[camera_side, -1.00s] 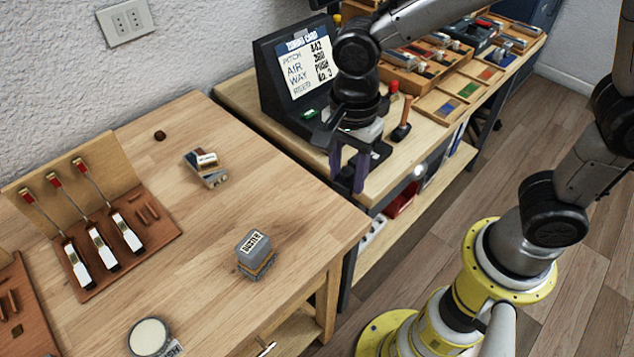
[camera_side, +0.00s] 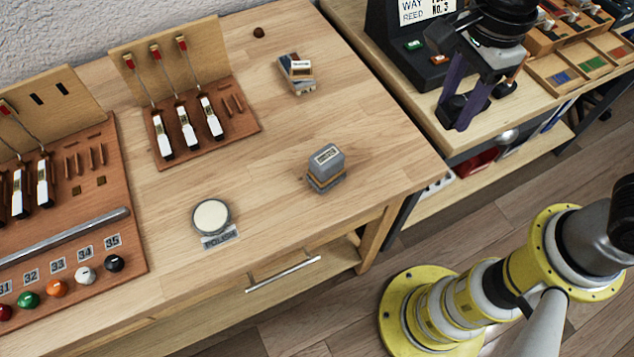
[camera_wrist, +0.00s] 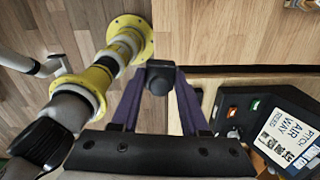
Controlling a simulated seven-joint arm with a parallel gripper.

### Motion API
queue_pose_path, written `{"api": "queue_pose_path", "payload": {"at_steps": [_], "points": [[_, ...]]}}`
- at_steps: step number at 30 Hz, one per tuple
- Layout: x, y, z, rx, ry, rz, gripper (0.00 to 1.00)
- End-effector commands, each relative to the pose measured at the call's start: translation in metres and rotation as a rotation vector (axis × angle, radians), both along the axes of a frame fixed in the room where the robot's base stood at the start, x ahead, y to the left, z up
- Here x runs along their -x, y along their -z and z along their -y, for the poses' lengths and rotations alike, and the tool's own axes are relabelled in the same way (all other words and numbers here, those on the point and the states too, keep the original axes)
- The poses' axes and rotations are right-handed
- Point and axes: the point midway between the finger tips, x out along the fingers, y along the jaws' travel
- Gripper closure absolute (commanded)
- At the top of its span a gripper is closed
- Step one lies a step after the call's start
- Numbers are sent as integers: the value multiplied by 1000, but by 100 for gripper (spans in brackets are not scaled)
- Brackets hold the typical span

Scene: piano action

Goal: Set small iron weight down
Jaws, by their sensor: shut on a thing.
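My gripper (camera_side: 462,117) has two purple fingers closed around a small dark weight, above the front of the rear bench beside the black card stand. In the wrist view the small iron weight (camera_wrist: 159,78) is a dark, rounded block between the fingertips of my gripper (camera_wrist: 158,74). In the side view the weight (camera_side: 456,107) is dark and partly covered by the fingers. I cannot tell whether its underside touches the bench.
The black stand (camera_side: 388,45) with its card and buttons is close to my gripper. A grey labelled block (camera_side: 326,165), a small stacked block (camera_side: 297,70) and a round white-topped disc (camera_side: 211,217) stand on the near wooden bench (camera_side: 270,190). Bare wood lies between them.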

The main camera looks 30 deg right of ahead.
Motion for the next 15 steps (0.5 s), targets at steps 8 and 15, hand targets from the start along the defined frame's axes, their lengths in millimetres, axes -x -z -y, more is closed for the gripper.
{"api": "queue_pose_path", "payload": {"at_steps": [8,15], "points": [[-13,3,-113,1,-13,-1,100],[5,19,-150,0,-110,0,100]]}}
